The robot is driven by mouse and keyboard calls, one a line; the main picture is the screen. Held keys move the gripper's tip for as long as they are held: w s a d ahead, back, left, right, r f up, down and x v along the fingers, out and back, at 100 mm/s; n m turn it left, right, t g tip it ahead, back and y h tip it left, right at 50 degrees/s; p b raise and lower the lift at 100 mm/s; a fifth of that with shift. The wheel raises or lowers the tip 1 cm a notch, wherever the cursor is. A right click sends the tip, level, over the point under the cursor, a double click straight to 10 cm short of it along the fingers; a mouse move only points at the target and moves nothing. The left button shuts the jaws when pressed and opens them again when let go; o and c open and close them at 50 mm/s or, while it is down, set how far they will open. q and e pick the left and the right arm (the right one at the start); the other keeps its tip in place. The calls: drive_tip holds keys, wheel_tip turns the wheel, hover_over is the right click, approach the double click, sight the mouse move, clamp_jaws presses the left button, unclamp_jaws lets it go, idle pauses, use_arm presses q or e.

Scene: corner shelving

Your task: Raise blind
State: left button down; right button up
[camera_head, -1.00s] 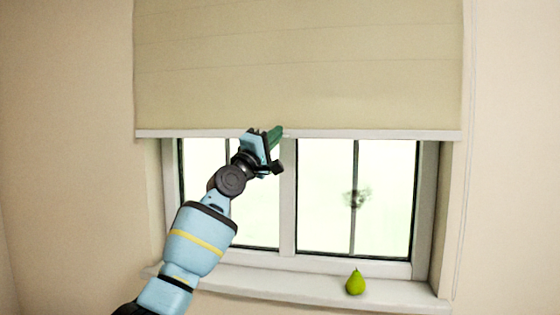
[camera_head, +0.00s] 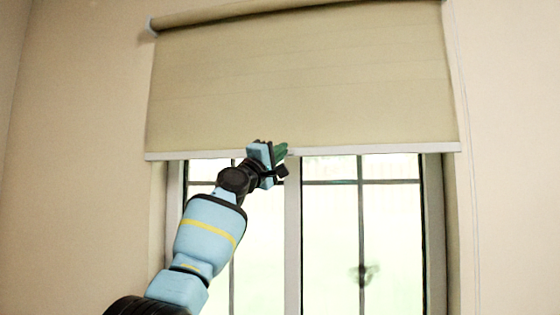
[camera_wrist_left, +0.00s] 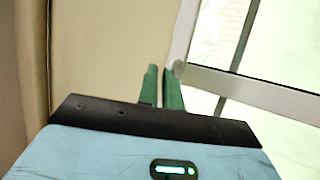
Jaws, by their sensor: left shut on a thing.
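The blind (camera_head: 300,85) is a beige roller shade hanging over the upper part of the window, with a white bar (camera_head: 390,149) along its bottom edge. My left gripper (camera_head: 279,152), with green fingers, is at this bar near its middle and shut on it. In the left wrist view the green fingers (camera_wrist_left: 162,88) are close together where the cloth (camera_wrist_left: 105,45) meets the white bar. The fingers hide the exact grip. My right gripper is not in view.
Below the bar is the window, with a white middle post (camera_head: 292,240) and dark dividing bars. The blind's roller (camera_head: 250,10) crosses the top. A thin cord (camera_head: 466,150) hangs at the right. Plain walls lie on both sides.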

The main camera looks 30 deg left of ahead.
use_arm(q)
drive_tip(key=shift+r, duration=0.1)
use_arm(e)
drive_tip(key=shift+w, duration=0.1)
use_arm(q)
drive_tip(key=c, duration=1.8)
unclamp_jaws()
drive_tip(key=shift+c, duration=0.2)
drive_tip(key=shift+s, duration=0.15)
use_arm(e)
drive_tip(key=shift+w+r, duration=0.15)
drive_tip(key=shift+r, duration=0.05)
